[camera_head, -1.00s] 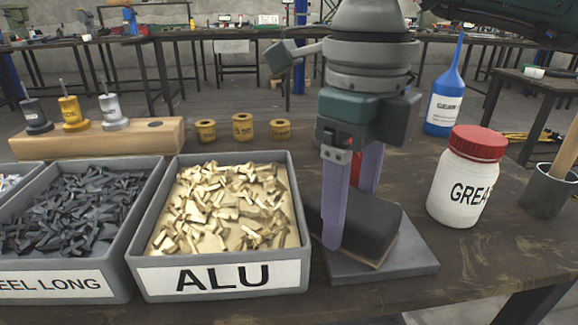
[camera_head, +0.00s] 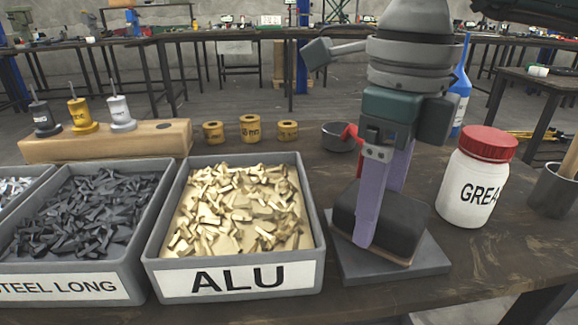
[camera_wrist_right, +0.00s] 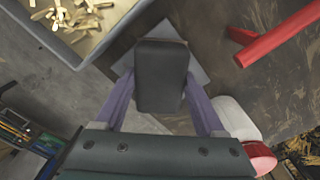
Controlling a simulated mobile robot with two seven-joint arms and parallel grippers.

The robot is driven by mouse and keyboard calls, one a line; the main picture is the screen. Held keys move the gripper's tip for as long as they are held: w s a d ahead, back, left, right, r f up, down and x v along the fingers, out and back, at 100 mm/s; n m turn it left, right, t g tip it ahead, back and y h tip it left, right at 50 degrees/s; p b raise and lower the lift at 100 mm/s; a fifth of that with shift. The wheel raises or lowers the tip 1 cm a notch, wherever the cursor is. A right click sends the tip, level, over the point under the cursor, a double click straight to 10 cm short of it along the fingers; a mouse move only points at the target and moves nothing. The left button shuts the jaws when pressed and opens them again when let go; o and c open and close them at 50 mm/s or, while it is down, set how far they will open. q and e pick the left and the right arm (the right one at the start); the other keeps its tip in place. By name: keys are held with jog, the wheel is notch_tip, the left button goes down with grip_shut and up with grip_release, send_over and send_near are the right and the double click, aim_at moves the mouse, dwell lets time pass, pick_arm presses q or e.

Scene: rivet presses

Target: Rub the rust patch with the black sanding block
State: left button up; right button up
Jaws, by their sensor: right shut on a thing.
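The black sanding block (camera_head: 395,232) lies on a flat grey plate (camera_head: 425,268) at the right of the ALU bin. My right gripper (camera_head: 374,238) is shut on the block, with purple fingers on its two sides. In the right wrist view the block (camera_wrist_right: 161,78) sits between the two fingers (camera_wrist_right: 162,108), over the plate (camera_wrist_right: 122,45). The rust patch cannot be made out; the block and gripper cover much of the plate. My left gripper is not in view.
The ALU bin (camera_head: 318,262) stands close left of the plate. The grease jar (camera_head: 470,190) with a red lid stands to the right. A red-handled thing (camera_head: 351,134) and a dark round cup (camera_head: 338,138) are behind. A blue bottle (camera_head: 460,95) stands behind the gripper.

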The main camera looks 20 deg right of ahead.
jog(key=shift+s+d+f, duration=0.1)
jog(key=shift+s+d, duration=0.1)
jog(key=shift+d, duration=0.45)
jog(key=shift+s+d, duration=0.15)
jog(key=shift+d, duration=0.5)
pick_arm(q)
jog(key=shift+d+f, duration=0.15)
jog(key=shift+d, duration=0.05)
pick_arm(e)
jog(key=shift+f, duration=0.1)
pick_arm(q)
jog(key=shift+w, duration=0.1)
pick_arm(e)
jog(key=shift+s, duration=0.1)
